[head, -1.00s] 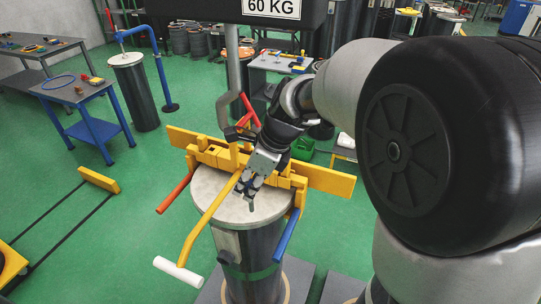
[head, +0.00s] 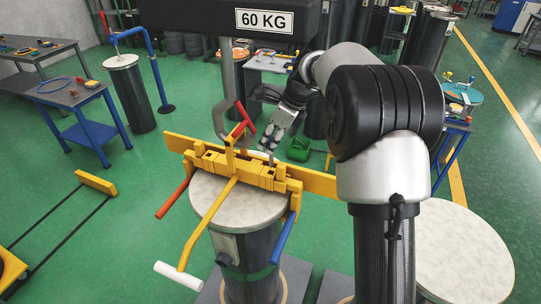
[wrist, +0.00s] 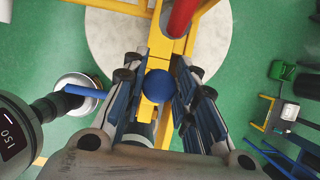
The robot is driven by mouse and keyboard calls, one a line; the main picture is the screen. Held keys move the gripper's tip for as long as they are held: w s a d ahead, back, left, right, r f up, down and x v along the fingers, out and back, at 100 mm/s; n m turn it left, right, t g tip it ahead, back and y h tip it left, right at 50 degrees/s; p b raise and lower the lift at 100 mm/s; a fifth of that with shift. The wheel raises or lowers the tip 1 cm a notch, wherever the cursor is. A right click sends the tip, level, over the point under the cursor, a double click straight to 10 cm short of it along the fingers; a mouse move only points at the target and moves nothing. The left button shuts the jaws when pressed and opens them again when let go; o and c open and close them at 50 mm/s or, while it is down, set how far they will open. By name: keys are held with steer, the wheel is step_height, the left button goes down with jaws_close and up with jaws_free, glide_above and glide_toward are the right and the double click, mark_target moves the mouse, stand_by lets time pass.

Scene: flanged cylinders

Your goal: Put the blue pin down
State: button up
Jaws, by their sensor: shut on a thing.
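My gripper (head: 270,145) is just above the right part of the yellow clamp (head: 240,168) on the flanged cylinder (head: 238,208). In the wrist view my gripper (wrist: 161,95) is shut on the blue pin (wrist: 160,86), whose round blue head shows between the fingers. The yellow clamp (wrist: 170,45) lies right behind the pin in that view. A thin grey shank (head: 271,159) shows below the fingertips in the head view, close to the clamp. I cannot tell whether its tip is in the clamp.
A hook (head: 222,118) with a red latch hangs at the clamp, under the 60 KG block (head: 263,20). The clamp has a red handle (head: 174,196), a blue handle (head: 283,238) and a yellow lever with a white grip (head: 178,275). A blue-legged table (head: 75,95) stands left.

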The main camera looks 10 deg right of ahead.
mark_target(271, 166)
steer(key=shift+f, duration=1.5)
step_height(271, 166, down, 4)
steer(key=shift+w+f+b, duration=0.1)
steer(key=shift+b, duration=0.2)
steer(key=o, duration=1.1)
